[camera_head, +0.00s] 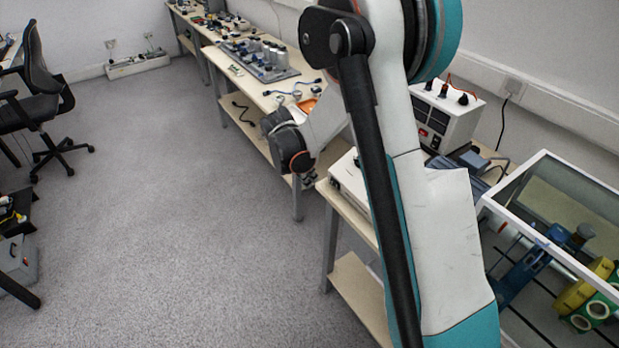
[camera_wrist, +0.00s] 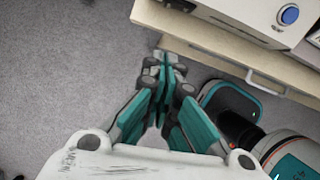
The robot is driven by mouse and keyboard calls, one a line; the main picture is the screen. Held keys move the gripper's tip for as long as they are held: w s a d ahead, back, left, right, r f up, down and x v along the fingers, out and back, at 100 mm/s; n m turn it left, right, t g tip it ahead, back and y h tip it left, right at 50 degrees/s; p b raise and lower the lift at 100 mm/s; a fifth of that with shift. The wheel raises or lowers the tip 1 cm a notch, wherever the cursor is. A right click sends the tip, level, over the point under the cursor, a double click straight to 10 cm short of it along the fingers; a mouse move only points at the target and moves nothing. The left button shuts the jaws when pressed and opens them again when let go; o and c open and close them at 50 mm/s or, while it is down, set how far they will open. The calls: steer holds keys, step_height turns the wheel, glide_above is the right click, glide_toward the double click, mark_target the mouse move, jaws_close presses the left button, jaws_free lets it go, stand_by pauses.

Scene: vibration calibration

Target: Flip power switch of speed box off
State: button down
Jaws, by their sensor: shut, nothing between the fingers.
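A white box with black knobs on top (camera_head: 445,115) stands on the bench against the wall in the head view. Its front has a small red part and dark sockets; I cannot tell the switch position. A lower white box (camera_head: 352,182) sits nearer, partly hidden by my arm. In the wrist view a pale box with a round blue button (camera_wrist: 288,15) shows at the top right. I cannot tell which is the speed box. My gripper (camera_wrist: 165,62) is shut and empty, apart from the boxes and left of the bench's front edge.
A bench (camera_wrist: 225,45) with a drawer handle lies close right of my gripper. A glass-topped case (camera_head: 545,225) stands at the right. Benches with equipment (camera_head: 262,60) run along the wall. A chair (camera_head: 45,95) stands at the left; the grey floor (camera_head: 170,210) between is clear.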

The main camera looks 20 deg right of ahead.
mark_target(334, 184)
steer(key=d+f+b, duration=0.1)
steer(key=f, duration=0.1)
steer(key=w+d+f, duration=0.1)
steer(key=d+f, duration=0.1)
steer(key=d+f+b, duration=0.1)
steer(key=f, duration=0.1)
steer(key=shift+w+d+f+b, duration=0.2)
steer(key=shift+w+d+b, duration=0.05)
steer(key=shift+d+b, duration=0.15)
steer(key=shift+w+d+r, duration=0.1)
steer(key=shift+w+d, duration=0.1)
steer(key=shift+d, duration=0.45)
